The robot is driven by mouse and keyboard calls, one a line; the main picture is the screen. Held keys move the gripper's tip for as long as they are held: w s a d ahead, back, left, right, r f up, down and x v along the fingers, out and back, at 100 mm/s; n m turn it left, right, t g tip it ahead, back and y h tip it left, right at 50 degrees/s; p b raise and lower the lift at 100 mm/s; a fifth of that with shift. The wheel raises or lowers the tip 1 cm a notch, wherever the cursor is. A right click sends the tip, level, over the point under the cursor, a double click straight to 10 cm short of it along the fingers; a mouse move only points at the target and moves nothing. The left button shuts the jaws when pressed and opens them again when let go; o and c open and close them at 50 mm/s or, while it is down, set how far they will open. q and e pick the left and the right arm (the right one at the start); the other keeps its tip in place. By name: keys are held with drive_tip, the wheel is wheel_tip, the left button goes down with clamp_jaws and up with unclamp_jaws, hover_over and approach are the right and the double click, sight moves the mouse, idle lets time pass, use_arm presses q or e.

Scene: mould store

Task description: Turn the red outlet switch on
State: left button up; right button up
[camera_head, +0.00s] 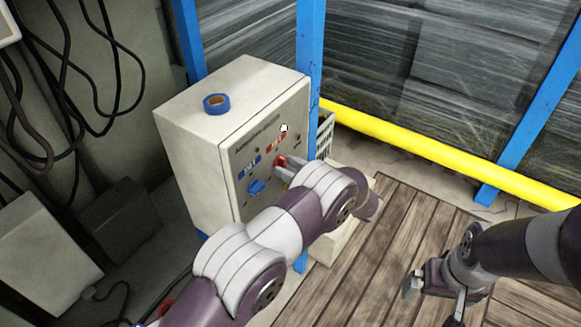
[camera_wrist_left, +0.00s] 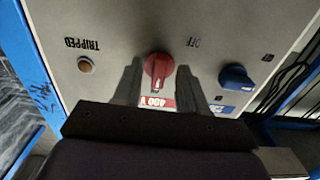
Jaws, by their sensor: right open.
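The red outlet switch (camera_head: 280,161) is a rotary knob on the front panel of a beige cabinet (camera_head: 196,150). In the left wrist view the red knob (camera_wrist_left: 158,72) sits between my two left fingers, its bar roughly upright in the picture, with an upside-down "OFF" label to its upper right and a red "400 V" label below. My left gripper (camera_wrist_left: 160,84) is open around the knob, with narrow gaps seeming to show beside it. In the head view my left gripper (camera_head: 287,168) is at the panel, partly hidden by my arm. My right gripper (camera_head: 436,296) is open and empty above the wooden floor.
A blue knob (camera_head: 256,187) sits beside the red one, and also shows in the left wrist view (camera_wrist_left: 236,77). A round lamp (camera_wrist_left: 86,65) marked "TRIPPED" is on the panel. A blue tape roll (camera_head: 216,104) lies on the cabinet. A blue post (camera_head: 310,50) stands behind.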

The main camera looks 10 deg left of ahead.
use_arm(q)
drive_tip(key=b+v, duration=0.2)
drive_tip(key=v, duration=1)
drive_tip(key=shift+d+b, duration=0.3)
drive_tip(key=shift+d, duration=0.05)
drive_tip(key=shift+s, duration=0.1)
